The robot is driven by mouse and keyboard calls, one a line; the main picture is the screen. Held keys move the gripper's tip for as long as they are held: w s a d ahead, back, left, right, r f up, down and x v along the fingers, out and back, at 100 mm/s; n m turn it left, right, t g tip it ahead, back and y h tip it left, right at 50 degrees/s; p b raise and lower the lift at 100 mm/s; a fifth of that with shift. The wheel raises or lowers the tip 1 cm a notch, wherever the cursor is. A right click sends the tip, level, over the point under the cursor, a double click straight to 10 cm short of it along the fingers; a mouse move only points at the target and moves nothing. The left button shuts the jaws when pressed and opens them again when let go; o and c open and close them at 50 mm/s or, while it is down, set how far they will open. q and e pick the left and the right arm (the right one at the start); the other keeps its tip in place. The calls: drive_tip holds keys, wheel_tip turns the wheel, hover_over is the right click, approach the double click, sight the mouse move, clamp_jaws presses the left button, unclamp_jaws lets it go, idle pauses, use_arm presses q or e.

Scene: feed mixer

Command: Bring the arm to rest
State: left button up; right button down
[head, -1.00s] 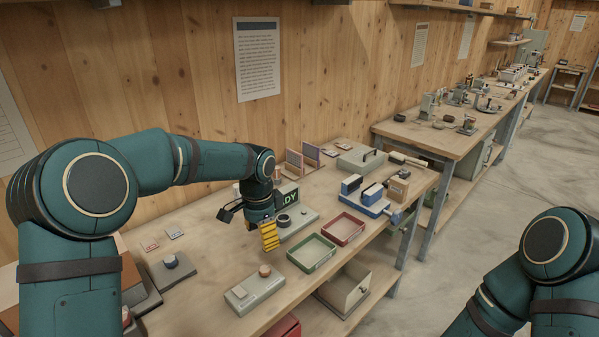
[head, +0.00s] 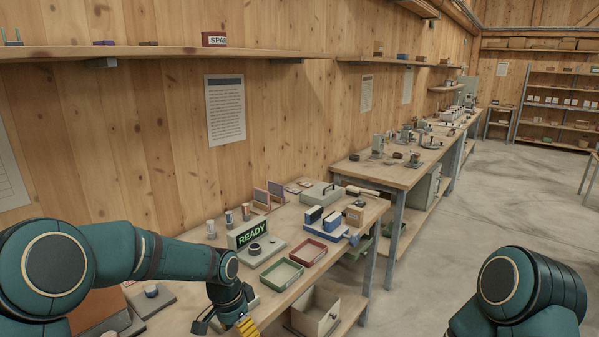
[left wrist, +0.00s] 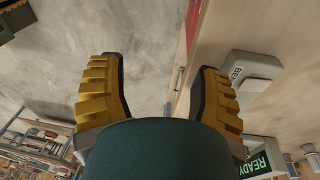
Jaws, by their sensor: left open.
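My left arm comes in from the left in the head view, bent downward at the wrist. Its gripper (head: 247,327) has yellow fingers and sits at the bottom edge of the picture, near the front of the bench (head: 283,304). In the left wrist view the two yellow fingers (left wrist: 158,92) stand wide apart with nothing between them. Grey floor shows beyond the gap, with the bench edge to the right. My right arm (head: 520,290) shows at the lower right; its gripper is out of the picture.
A READY sign (head: 247,235) stands on the bench behind the gripper. A green tray (head: 282,275) and a red tray (head: 307,252) lie to its right. A grey box (left wrist: 250,76) is beside the right finger in the wrist view. Open floor (head: 440,220) lies right of the bench.

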use_arm(q)
drive_tip(key=s+d+f+n+t+h, duration=0.1)
drive_tip(key=s+d+f+n, duration=0.1)
drive_tip(key=s+f+n, duration=0.3)
drive_tip(key=s+d+f+n+h, duration=0.1)
drive_tip(key=s+f+n, duration=0.4)
drive_tip(key=s+f, duration=0.8)
drive_tip(key=s, duration=0.3)
drive_tip(key=shift+d+f+t, duration=0.15)
drive_tip(key=shift+d+t, duration=0.2)
drive_tip(key=shift+t, duration=0.05)
